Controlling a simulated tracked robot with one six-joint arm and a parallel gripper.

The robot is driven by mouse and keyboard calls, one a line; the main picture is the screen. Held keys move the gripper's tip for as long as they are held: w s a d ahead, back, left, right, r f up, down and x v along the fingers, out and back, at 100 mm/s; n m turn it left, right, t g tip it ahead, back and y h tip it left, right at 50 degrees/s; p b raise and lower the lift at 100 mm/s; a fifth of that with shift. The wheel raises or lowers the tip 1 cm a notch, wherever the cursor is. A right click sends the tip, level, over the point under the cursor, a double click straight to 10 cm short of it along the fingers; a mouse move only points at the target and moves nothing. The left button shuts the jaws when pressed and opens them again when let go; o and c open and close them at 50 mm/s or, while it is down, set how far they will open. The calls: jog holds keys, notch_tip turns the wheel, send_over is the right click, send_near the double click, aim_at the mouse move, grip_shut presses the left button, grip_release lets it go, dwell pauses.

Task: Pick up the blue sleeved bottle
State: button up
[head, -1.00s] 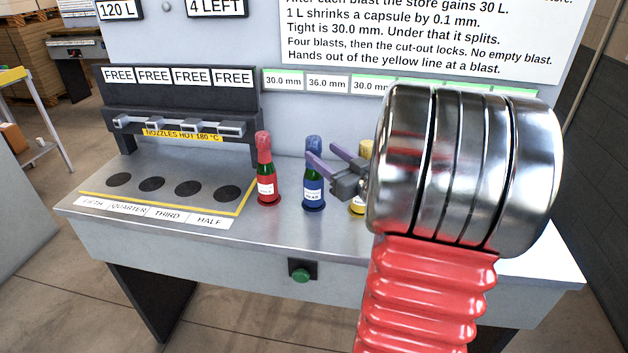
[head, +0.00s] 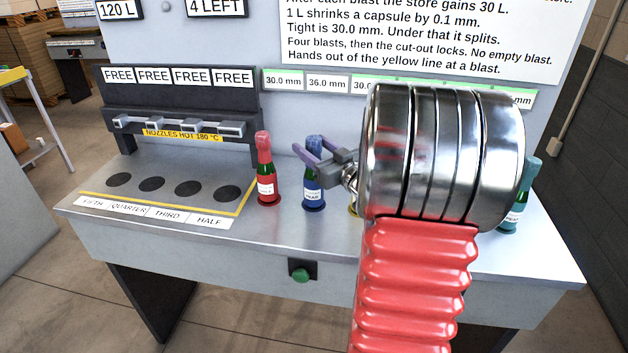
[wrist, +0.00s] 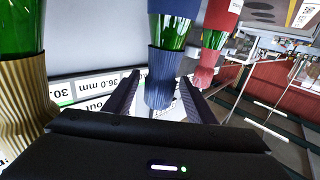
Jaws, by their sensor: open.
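The blue sleeved bottle (head: 313,190) stands upright on the metal bench, with a blue label and a blue sleeve over its neck. My gripper (head: 307,147) is open at the height of that sleeve, its two purple-grey fingers around the neck. In the wrist view, which looks upside down, the blue sleeve (wrist: 161,75) hangs between the two fingers, with a gap visible on each side. I cannot tell if either finger touches it.
A red sleeved bottle (head: 266,180) stands close on the left. A teal bottle (head: 514,208) stands at the right. Nozzles (head: 180,124) hang over several dark round spots; a green button (head: 301,275) is on the front.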

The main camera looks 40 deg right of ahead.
jog(key=shift+c, duration=0.2)
grip_shut()
dwell(0.6)
jog(key=shift+r, duration=0.1)
